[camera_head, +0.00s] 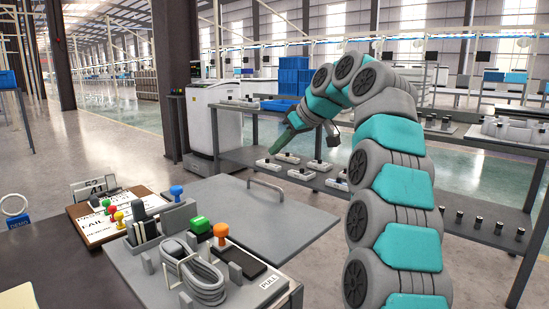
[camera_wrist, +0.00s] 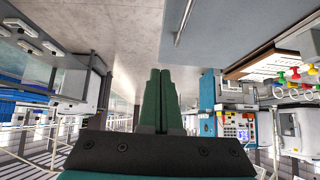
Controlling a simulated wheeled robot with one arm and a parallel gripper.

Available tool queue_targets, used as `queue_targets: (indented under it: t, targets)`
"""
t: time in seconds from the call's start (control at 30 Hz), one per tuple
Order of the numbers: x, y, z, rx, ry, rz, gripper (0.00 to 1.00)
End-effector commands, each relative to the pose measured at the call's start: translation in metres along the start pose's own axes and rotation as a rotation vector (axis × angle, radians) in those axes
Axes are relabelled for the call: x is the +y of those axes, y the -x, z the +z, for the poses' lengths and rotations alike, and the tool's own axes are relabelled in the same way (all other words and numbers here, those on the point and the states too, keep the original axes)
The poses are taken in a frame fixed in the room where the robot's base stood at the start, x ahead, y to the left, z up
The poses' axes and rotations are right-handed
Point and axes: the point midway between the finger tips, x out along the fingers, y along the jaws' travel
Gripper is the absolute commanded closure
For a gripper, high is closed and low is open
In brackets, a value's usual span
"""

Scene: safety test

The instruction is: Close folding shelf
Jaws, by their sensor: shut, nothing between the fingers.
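The folding shelf (camera_head: 290,222) is a flat grey panel that lies out level beside the workbench in the head view. A metal bar handle (camera_head: 268,187) stands near its far edge. In the wrist view the picture is turned over, and the panel (camera_wrist: 245,30) shows at the top with its handle (camera_wrist: 184,22). My gripper (camera_head: 281,148) has dark green fingers and is beyond the panel's far edge, apart from the handle. In the wrist view the fingers (camera_wrist: 160,75) are together with nothing between them. The panel's hinge is hidden.
A workbench holds a grey tray (camera_head: 150,270) with stamps and a coiled cable, plus a clipboard (camera_head: 90,228). A low rack (camera_head: 240,158) with several small devices stands behind my gripper. A white cabinet (camera_head: 212,118) stands left of it. Open floor lies between shelf and rack.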

Motion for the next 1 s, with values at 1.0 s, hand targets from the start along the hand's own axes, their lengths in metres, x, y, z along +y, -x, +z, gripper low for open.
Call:
queue_targets:
  t: [1.0]
  targets:
    - [-0.001, -0.111, 0.028, 0.0, -0.001, -0.001, 1.0]
